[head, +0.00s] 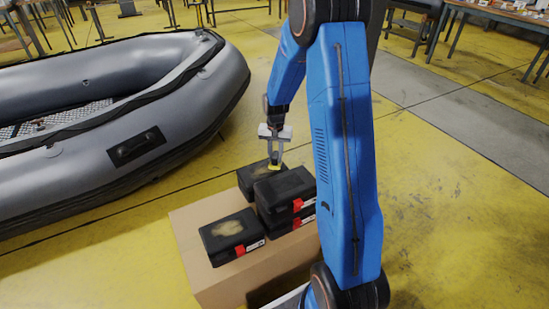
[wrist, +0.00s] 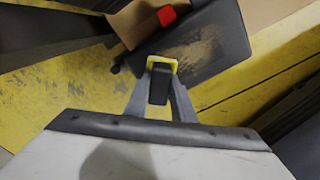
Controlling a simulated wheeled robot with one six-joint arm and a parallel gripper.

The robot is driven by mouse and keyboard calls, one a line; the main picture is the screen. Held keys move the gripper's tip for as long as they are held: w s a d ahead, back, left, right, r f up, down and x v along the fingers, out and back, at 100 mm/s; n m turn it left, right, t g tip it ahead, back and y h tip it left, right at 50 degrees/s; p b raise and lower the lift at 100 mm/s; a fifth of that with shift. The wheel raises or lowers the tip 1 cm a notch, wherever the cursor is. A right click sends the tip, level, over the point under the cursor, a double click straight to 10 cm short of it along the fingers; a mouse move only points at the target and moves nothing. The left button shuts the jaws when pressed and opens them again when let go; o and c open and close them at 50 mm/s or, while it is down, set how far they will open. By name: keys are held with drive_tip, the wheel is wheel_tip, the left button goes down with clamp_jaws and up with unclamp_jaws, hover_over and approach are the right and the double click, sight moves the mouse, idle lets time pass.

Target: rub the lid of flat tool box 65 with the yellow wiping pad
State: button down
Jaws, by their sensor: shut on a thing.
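My gripper (head: 275,158) is shut on the yellow wiping pad (head: 274,168), above the rear black tool box (head: 253,183). In the wrist view the pad (wrist: 163,60) shows a yellow rim and a dark middle between the fingers. The black lid below it (wrist: 220,60) carries a brown dusty smear. I cannot tell whether the pad touches the lid. A second black box with a dusty smear, the front-left box (head: 220,243), has a red latch. No number 65 is legible on any box.
The boxes stand on a cardboard carton (head: 190,245). Stacked black boxes (head: 285,187) with red latches stand close beside the rear box. A grey inflatable boat (head: 190,120) lies to the left. Tables (head: 500,15) stand at the back; the yellow floor at right is clear.

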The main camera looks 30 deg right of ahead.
sight(277, 154)
drive_tip(key=shift+d, duration=0.4)
drive_tip(key=shift+d+r, duration=0.1)
drive_tip(key=shift+r, duration=3.95)
